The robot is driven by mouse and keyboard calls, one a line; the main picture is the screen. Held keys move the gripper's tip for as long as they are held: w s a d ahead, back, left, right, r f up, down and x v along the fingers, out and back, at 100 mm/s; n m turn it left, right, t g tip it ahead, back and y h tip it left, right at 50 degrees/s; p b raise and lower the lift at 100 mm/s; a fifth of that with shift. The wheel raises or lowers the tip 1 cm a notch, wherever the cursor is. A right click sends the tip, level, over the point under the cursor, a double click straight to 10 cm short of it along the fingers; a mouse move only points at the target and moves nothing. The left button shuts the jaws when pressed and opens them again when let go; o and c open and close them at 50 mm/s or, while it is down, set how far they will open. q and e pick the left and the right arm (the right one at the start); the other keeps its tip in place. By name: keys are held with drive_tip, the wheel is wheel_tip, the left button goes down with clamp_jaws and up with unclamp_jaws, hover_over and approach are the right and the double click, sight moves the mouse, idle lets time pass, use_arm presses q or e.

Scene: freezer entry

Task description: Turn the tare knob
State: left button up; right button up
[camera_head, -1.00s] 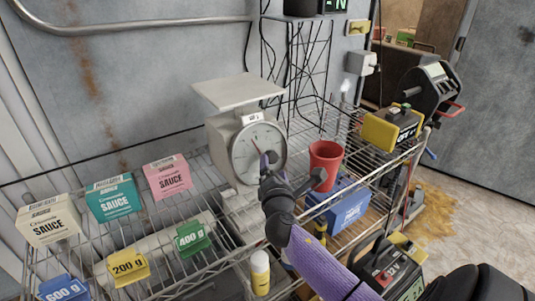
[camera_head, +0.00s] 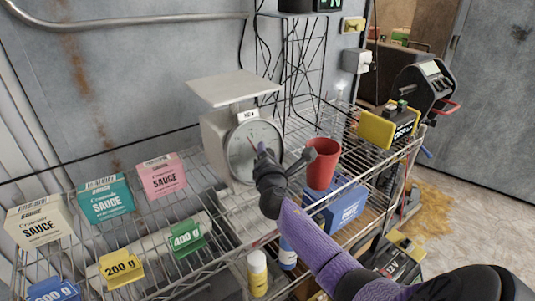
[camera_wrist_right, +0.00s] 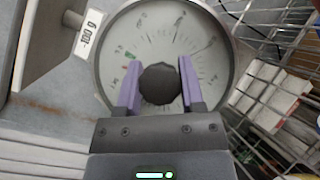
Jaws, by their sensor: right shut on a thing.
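A white kitchen scale (camera_head: 214,138) with a flat top plate and a round dial stands on the wire shelf, in the middle of the head view. In the right wrist view the dial (camera_wrist_right: 160,35) fills the upper middle, and a dark round tare knob (camera_wrist_right: 160,84) sits at its centre. My right gripper (camera_wrist_right: 158,90) is shut on the tare knob, with one purple finger on each side. In the head view my right gripper (camera_head: 268,160) covers the knob and part of the dial. My left gripper is not in view.
A red cup (camera_head: 322,165) stands close to the right of my gripper. Sauce boxes (camera_head: 106,199) and coloured weight labels (camera_head: 187,238) are on the left of the wire shelf. A yellow and black device (camera_head: 388,128) stands further right.

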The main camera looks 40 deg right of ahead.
clamp_jaws()
drive_tip(key=m+g+p, duration=0.1)
drive_tip(key=m+p, duration=0.1)
drive_tip(key=shift+r+p, duration=0.2)
drive_tip(key=shift+p, duration=0.1)
drive_tip(key=m+g+p, duration=0.2)
drive_tip(key=m+p, duration=0.1)
drive_tip(key=m+g+y+p, duration=0.1)
drive_tip(key=m+g+p, duration=0.1)
drive_tip(key=m+p, duration=0.2)
drive_tip(key=shift+g+y, duration=0.3)
drive_tip(key=shift+s+f+m+g+y+p, duration=0.1)
drive_tip(key=shift+m+g+y+p, duration=0.25)
drive_tip(key=shift+m+p, duration=0.35)
drive_tip(key=shift+f+m+g+y+p, duration=0.1)
drive_tip(key=shift+m+g+y+p, duration=0.25)
drive_tip(key=shift+m+y+p, duration=0.9)
drive_tip(key=shift+m, duration=0.45)
drive_tip(key=shift+f+m+g+y, duration=0.15)
drive_tip(key=shift+m+g+y, duration=0.35)
drive_tip(key=shift+m+y, duration=0.6)
drive_tip(key=shift+m, duration=0.2)
drive_tip(key=shift+a, duration=0.1)
